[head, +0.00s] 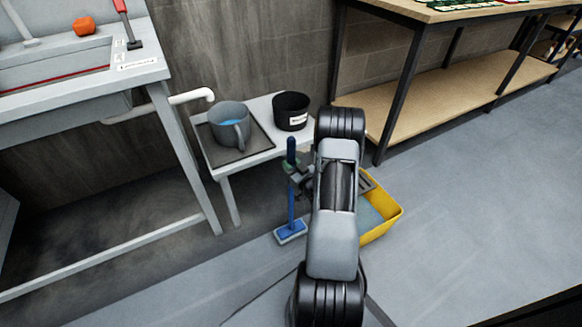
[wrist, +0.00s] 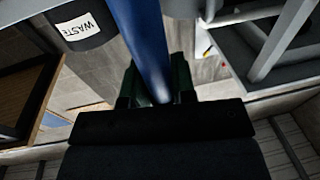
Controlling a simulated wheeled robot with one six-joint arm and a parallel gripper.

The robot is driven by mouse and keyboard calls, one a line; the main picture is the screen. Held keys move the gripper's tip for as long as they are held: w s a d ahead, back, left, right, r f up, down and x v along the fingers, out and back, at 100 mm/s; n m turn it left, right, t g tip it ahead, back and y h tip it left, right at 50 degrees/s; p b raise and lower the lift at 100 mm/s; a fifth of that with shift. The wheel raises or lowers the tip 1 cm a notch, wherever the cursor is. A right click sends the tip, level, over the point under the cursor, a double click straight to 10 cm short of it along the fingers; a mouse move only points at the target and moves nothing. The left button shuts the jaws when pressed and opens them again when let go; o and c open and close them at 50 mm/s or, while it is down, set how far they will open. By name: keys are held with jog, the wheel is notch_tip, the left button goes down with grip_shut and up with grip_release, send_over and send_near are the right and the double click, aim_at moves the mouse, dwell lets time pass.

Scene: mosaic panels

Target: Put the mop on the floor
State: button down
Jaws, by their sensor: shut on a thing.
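The mop (head: 291,208) has a blue handle and a flat blue-and-white head. It stands upright in the head view, left of my arm and in front of the small side table. I cannot tell whether its head touches the floor (head: 200,290). My gripper (head: 296,176) is shut on the upper part of the handle. In the wrist view the blue handle (wrist: 141,40) passes between the two dark fingers of my gripper (wrist: 153,88). My arm hides part of the area to the right of the mop.
A yellow bucket (head: 394,216) stands on the floor to the right, partly behind my arm. The side table (head: 228,170) holds a grey bucket (head: 229,125) and a black waste bin (head: 291,110). A sink bench (head: 80,110) stands left. Open floor lies at right.

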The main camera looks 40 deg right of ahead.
jog(key=shift+f, duration=0.1)
jog(key=c, duration=1.4)
grip_release()
jog(key=shift+f, duration=0.1)
jog(key=o, duration=0.5)
jog(key=shift+c, duration=0.2)
jog(key=shift+r, duration=0.35)
jog(key=s+p, duration=0.2)
jog(key=s, duration=1)
jog(key=shift+f, duration=0.45)
